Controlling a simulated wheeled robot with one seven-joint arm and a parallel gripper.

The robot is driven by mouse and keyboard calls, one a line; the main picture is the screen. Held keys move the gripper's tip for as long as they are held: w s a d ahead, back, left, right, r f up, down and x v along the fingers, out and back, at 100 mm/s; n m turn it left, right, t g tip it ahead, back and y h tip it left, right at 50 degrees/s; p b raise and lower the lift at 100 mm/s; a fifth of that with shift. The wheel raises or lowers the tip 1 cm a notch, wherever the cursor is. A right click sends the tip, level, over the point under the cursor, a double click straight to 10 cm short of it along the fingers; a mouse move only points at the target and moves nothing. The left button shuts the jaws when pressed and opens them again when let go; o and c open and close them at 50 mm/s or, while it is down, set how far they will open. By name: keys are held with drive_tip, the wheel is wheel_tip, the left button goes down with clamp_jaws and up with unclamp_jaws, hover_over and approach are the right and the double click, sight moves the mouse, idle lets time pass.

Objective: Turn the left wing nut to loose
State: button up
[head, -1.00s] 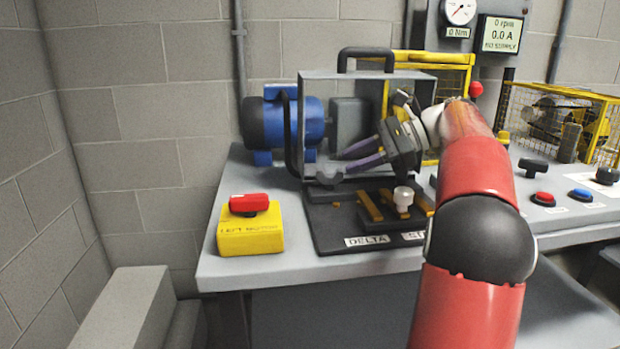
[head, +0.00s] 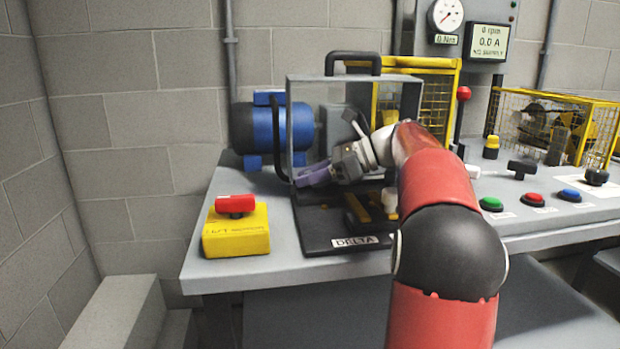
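My gripper (head: 308,177), with purple fingers, reaches left and down inside the grey frame over the left part of the dark base plate (head: 322,240). Its fingers overlap in this view, so I cannot tell how far they are apart. The left wing nut is hidden at the fingertips; I cannot tell whether the fingers touch it. A pale wing nut or knob (head: 390,199) stands to the right on the same base, partly behind my red arm.
The grey frame (head: 412,100) with a black top handle surrounds my gripper. A blue motor (head: 263,128) is behind left. A yellow box (head: 236,238) with a red knob (head: 235,205) sits at front left. Buttons (head: 491,204) and a yellow cage (head: 585,130) are at right.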

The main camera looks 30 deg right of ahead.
clamp_jaws()
drive_tip(key=shift+r+n+g+p, duration=0.3)
drive_tip(key=shift+g+p, duration=0.1)
drive_tip(key=shift+p, duration=0.85)
drive_tip(key=shift+a+f+n+g+p, duration=0.1)
drive_tip(key=shift+n+g+p, duration=0.2)
drive_tip(key=shift+p, duration=0.5)
drive_tip(key=shift+f+y, duration=0.2)
drive_tip(key=shift+y, duration=0.1)
unclamp_jaws()
drive_tip(key=shift+f+b, duration=0.15)
drive_tip(key=shift+b, duration=0.2)
